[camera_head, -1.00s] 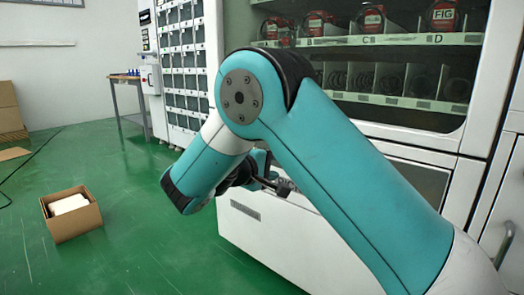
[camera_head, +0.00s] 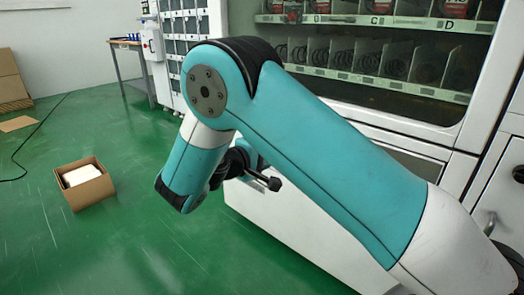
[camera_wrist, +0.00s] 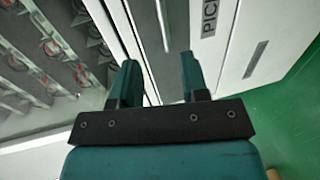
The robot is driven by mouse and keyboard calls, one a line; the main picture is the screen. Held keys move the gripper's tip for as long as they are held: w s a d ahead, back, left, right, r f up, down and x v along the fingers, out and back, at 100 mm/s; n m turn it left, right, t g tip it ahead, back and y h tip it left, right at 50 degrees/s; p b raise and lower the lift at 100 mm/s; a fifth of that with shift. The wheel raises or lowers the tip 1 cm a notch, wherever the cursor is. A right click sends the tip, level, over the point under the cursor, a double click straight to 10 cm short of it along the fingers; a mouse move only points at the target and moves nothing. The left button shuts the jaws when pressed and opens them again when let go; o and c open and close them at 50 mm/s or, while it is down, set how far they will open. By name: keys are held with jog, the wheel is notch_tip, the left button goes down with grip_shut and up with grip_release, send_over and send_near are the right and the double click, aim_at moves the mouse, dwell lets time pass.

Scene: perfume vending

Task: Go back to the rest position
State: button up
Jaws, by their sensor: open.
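My gripper (camera_wrist: 159,85) shows in the wrist view with its two teal and black fingers apart and nothing between them. Beyond the fingers is the front of the white vending machine (camera_wrist: 218,50), with part of a label reading "PIC" on it. In the head view my arm is bent in front of the vending machine (camera_head: 290,225). One dark fingertip shows below the forearm there; the rest of the gripper is mostly hidden behind the arm.
The machine's glass front shows shelves (camera_head: 375,82) with coils and items. An open cardboard box (camera_head: 90,192) with something white inside stands on the green floor at the left. A small table (camera_head: 128,62) stands at the back. The floor between is clear.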

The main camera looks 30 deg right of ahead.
jog(key=s+a+r+n+g+y+p, duration=0.1)
jog(key=s+a+r+g+y, duration=0.15)
jog(key=s+a+y, duration=0.55)
jog(key=s+a+r+n+g+y, duration=0.15)
jog(key=s+r+y, duration=0.3)
jog(key=s, duration=0.75)
jog(key=s+a+r+n+g+y+p, duration=0.1)
jog(key=s+a+r+y, duration=0.1)
jog(key=s+a+y, duration=0.6)
notch_tip(320, 180, up, 34)
jog(key=s+d+h+p, duration=0.1)
jog(key=d+p, duration=0.1)
jog(key=p, duration=3.1)
jog(key=shift+s+f+h, duration=0.25)
jog(key=shift+s+h, duration=0.1)
jog(key=shift+s, duration=0.05)
jog(key=shift+d+m, duration=0.1)
jog(key=shift+m, duration=0.15)
